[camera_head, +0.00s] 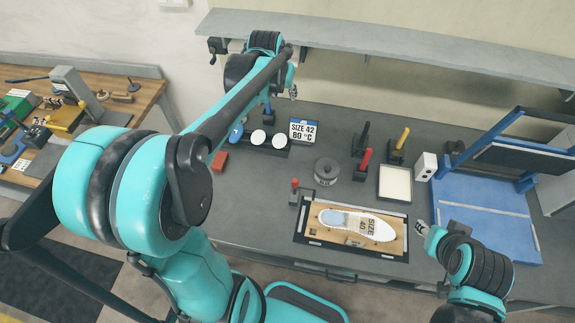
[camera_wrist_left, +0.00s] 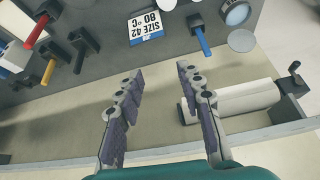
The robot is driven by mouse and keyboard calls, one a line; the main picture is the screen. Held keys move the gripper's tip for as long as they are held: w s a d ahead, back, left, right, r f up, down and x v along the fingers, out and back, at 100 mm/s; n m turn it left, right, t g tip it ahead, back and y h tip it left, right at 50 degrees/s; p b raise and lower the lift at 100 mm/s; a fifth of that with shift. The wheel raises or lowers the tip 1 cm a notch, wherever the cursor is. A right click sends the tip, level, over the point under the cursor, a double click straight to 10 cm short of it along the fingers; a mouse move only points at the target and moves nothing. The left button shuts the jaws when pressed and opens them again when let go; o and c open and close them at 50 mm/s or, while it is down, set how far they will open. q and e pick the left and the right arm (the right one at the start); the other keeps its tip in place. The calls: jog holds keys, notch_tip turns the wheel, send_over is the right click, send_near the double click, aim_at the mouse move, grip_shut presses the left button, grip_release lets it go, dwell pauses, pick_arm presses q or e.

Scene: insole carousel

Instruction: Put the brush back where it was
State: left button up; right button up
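Several handled tools stand in dark holders on the grey bench: a blue-handled one (camera_head: 267,108), a black-handled one (camera_head: 363,136), a yellow-handled one (camera_head: 402,138) and a red-handled one (camera_head: 365,160). I cannot tell which is the brush; bristles are not visible. In the left wrist view the blue handle (camera_wrist_left: 200,36) is beyond the fingers, with the red handle (camera_wrist_left: 38,30) and yellow handle (camera_wrist_left: 48,71) at upper left. My left gripper (camera_head: 293,92) is open and empty (camera_wrist_left: 158,72) above the bench's back, near the shelf. My right gripper (camera_head: 422,228) is beside the insole board; its fingers are too small to judge.
A white insole (camera_head: 340,217) lies on a framed board (camera_head: 308,233). A SIZE 42 sign (camera_head: 303,131), a dark ring (camera_head: 327,172), a white tray (camera_head: 395,184) and a blue press (camera_head: 480,205) share the bench. A grey shelf (camera_head: 400,42) runs behind. A roll (camera_wrist_left: 235,100) hangs near it.

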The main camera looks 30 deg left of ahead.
pick_arm(q)
jog(key=s+d+f, duration=0.1)
jog(key=s+d, duration=0.5)
jog(key=s, duration=0.5)
jog(key=s+d+f+m+t, duration=0.1)
jog(key=s+d+f, duration=0.1)
jog(key=s+d, duration=0.4)
jog(key=s, duration=0.5)
jog(key=shift+s+d+f+m+t+h, duration=0.2)
jog(key=shift+s+m+t+h, duration=0.1)
jog(key=shift+h, duration=0.1)
